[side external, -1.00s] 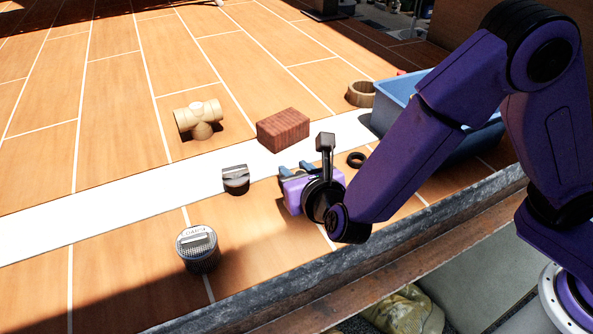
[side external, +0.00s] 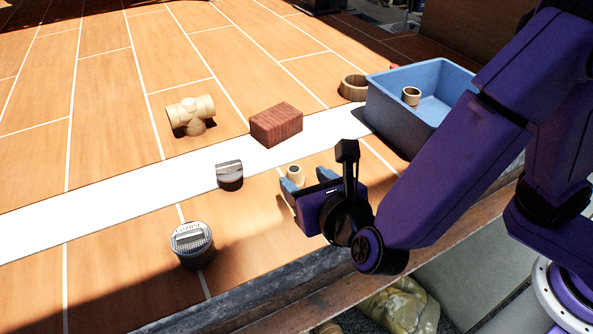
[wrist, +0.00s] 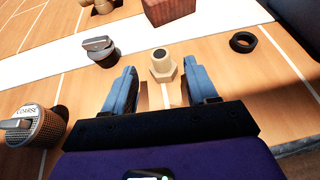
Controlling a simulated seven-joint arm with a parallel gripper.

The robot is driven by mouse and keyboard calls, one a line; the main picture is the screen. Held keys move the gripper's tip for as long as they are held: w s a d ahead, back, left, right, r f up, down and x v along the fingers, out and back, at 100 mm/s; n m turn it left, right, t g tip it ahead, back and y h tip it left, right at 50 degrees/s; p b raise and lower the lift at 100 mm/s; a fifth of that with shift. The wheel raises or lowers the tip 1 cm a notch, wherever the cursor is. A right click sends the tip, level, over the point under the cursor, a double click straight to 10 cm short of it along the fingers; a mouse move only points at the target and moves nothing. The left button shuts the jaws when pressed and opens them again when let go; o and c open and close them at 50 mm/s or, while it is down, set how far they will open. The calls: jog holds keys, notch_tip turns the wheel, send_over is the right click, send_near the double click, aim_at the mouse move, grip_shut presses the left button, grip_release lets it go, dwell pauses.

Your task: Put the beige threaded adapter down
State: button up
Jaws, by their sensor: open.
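The beige threaded adapter (side external: 294,173) stands upright on the wood floor, just in front of the white stripe. In the wrist view the adapter (wrist: 163,68) shows its hex collar and dark open top. My gripper (side external: 308,178) is open, with its blue fingers apart. In the wrist view the fingers of my gripper (wrist: 160,76) lie to the left and right of the adapter, with visible gaps on both sides. The adapter sits near the fingertips, and nothing is held.
A grey-topped knob (side external: 230,175), a round meter-like cap (side external: 192,244), a red-brown block (side external: 276,124) and a beige tee (side external: 191,114) surround the area. A black ring (wrist: 243,42) lies to the right. A blue bin (side external: 388,118) holds a beige fitting (side external: 411,96).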

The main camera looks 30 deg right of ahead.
jog(key=shift+v, duration=1.85)
jog(key=shift+d, duration=0.1)
jog(key=d+m+g+h, duration=0.1)
jog(key=d+m, duration=0.1)
jog(key=d, duration=0.1)
jog(key=d+m+g, duration=0.1)
jog(key=d+m, duration=0.1)
jog(key=d, duration=0.2)
jog(key=d+m+g+h, duration=0.1)
jog(key=d+m, duration=0.1)
jog(key=d, duration=0.1)
jog(key=shift+w+d+f+g+h, duration=0.2)
jog(key=shift+w+d+g+h, duration=0.05)
jog(key=shift+d+g+h, duration=0.1)
jog(key=d+m+g, duration=0.1)
jog(key=d, duration=0.1)
jog(key=s+d+m+g, duration=0.1)
jog(key=d+m, duration=0.1)
jog(key=s+d+m+g, duration=0.1)
jog(key=d, duration=0.1)
jog(key=shift+s+d+f+h, duration=0.15)
jog(key=shift+d+f+h, duration=0.15)
jog(key=shift+d, duration=0.1)
jog(key=s+d+m+g+y, duration=0.5)
jog(key=s+d+m, duration=0.4)
jog(key=s+m, duration=0.3)
jog(key=shift+s+d+r+g, duration=0.15)
jog(key=shift+s+d+g, duration=0.25)
jog(key=shift+s+g, duration=0.45)
